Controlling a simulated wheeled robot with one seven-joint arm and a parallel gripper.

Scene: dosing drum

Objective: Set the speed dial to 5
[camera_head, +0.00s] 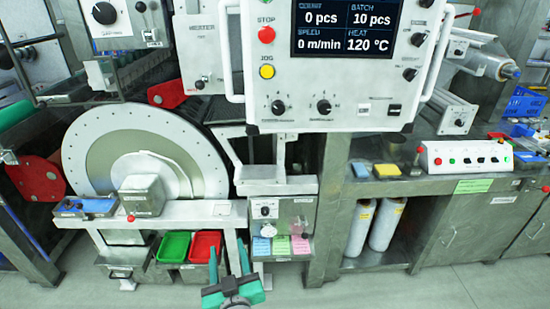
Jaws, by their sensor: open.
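The white control panel (352,118) hangs at the top middle. Its screen (346,28) reads speed 0 m/min, 0 pcs, batch 10 pcs and heat 120 °C. A left black knob (278,107) and a right black knob (323,107) with scale marks sit along its lower edge. Another dial (264,210) is on the small grey box below. The labels are too small to tell which is the speed dial. My gripper (228,258), with green fingers, is at the bottom middle, open and empty, below the panel and apart from it.
A red stop button (266,34) and a yellow jog button (267,71) are on the panel's left side. A large drum disc (100,160) stands left. Green (173,247) and red (205,246) trays sit low. A white button box (466,157) is right. The floor in front is clear.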

